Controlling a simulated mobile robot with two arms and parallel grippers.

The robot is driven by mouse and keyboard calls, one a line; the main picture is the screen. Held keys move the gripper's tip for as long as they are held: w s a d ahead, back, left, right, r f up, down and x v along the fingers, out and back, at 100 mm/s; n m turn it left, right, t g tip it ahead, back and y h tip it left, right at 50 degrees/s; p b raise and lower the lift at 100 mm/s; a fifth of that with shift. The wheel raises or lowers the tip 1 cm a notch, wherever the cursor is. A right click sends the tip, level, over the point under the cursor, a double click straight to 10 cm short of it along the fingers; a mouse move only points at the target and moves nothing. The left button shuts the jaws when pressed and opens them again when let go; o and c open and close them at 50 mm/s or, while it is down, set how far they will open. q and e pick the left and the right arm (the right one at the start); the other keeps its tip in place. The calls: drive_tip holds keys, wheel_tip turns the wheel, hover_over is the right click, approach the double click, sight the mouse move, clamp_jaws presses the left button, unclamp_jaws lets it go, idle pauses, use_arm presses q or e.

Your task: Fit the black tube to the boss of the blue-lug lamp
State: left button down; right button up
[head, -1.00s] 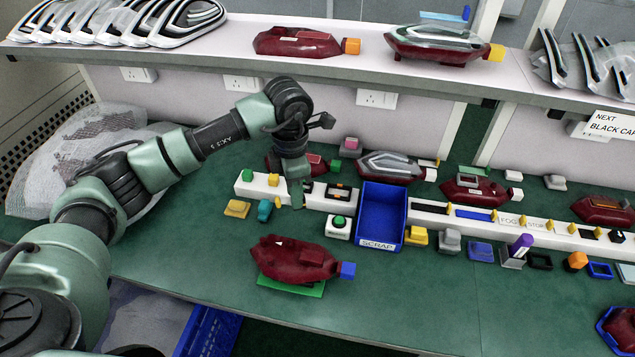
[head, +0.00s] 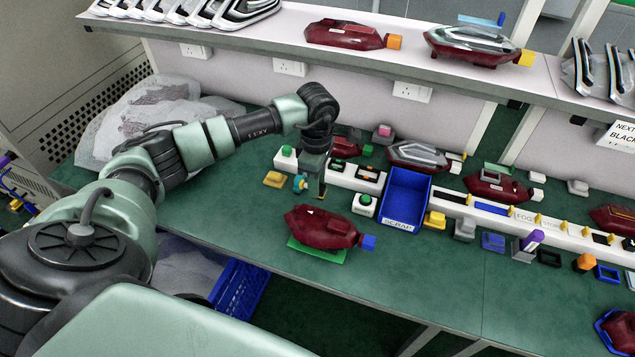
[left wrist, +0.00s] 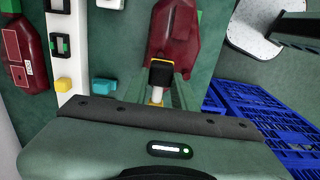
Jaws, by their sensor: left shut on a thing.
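The blue-lug lamp (head: 318,228) is dark red with a blue lug (head: 368,242) at its right end. It lies on a green pad (head: 318,252) near the bench front. My left gripper (head: 322,192) points down just above and behind this lamp. In the left wrist view, the gripper (left wrist: 158,88) is shut on a small part with a black tube end (left wrist: 161,73), a white middle and a yellow end. The lamp body (left wrist: 172,38) shows beyond the tube; I cannot tell whether they touch. The boss is not clearly visible. My right gripper is out of view.
A white rail (head: 352,180) with switches and small parts stands behind the lamp. The blue scrap bin (head: 405,200) is right of it. Teal (head: 300,183) and yellow (head: 274,179) blocks lie to the left.

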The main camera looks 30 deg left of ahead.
use_arm(q)
drive_tip(key=shift+f+b, duration=0.6)
drive_tip(key=shift+f, duration=0.15)
drive_tip(key=b, duration=0.4)
hover_over(317, 212)
wheel_tip(317, 212, down, 4)
drive_tip(key=shift+w+f, duration=0.1)
drive_tip(key=shift+a+p, duration=0.1)
drive_tip(key=shift+p, duration=0.2)
drive_tip(key=shift+b, duration=0.45)
drive_tip(key=shift+f, duration=0.1)
drive_tip(key=shift+f+b, duration=1.3)
drive_tip(key=shift+b, duration=0.05)
drive_tip(key=shift+r, duration=0.15)
drive_tip(key=c, duration=1.1)
unclamp_jaws()
drive_tip(key=shift+o, duration=0.2)
